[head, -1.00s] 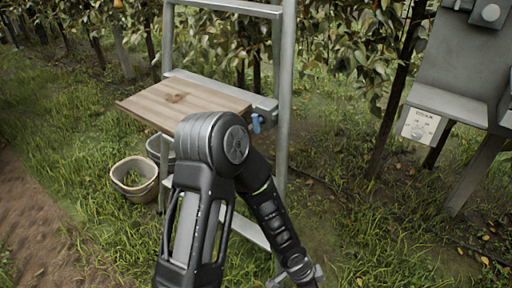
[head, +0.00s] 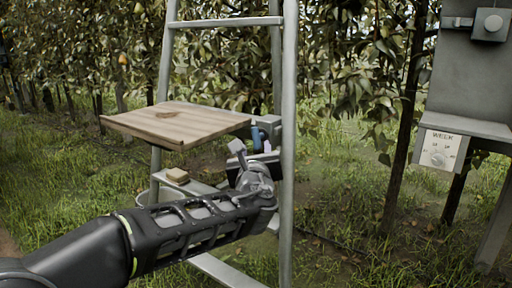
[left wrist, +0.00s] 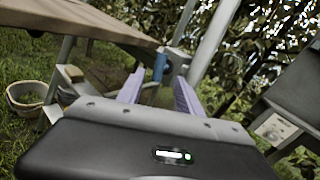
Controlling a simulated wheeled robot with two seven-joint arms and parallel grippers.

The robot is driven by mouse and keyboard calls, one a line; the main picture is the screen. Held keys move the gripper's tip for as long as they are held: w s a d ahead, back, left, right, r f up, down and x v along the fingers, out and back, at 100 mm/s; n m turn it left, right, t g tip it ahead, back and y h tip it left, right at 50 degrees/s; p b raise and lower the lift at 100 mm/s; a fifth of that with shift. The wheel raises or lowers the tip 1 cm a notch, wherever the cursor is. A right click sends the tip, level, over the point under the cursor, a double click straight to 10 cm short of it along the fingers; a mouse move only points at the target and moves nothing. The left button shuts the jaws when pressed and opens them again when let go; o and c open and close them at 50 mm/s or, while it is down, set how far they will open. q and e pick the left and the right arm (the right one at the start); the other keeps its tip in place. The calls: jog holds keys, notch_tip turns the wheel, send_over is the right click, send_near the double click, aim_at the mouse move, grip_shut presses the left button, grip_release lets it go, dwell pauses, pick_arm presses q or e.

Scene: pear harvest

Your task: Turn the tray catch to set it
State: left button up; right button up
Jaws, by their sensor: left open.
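The wooden tray (head: 175,122) sticks out level from the metal ladder (head: 288,75). The blue tray catch (head: 256,138) is at the tray's right end, beside a grey bracket; its handle looks roughly upright. My left gripper (head: 252,154) is just below the catch, with its fingers pointing up towards it. In the left wrist view, the pale fingers (left wrist: 158,92) are spread with nothing held between them. The blue catch (left wrist: 160,66) shows beyond and above the gap between them, apart from both. My right gripper is in no view.
A small wooden block (head: 177,176) lies on a ladder step behind my left arm. A grey post box with a WEEK dial (head: 439,157) stands at the right. A bucket (left wrist: 28,96) is on the grass at left. Leafy trees stand behind.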

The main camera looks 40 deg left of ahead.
aim_at(256, 138)
pick_arm(q)
jog(key=shift+w, duration=0.1)
jog(key=b+x, duration=0.1)
jog(key=x, duration=0.6)
jog(key=shift+w+a+f, duration=0.1)
jog(key=shift+w+a, duration=0.15)
jog(key=shift+w, duration=0.05)
grip_shut()
dwell(0.3)
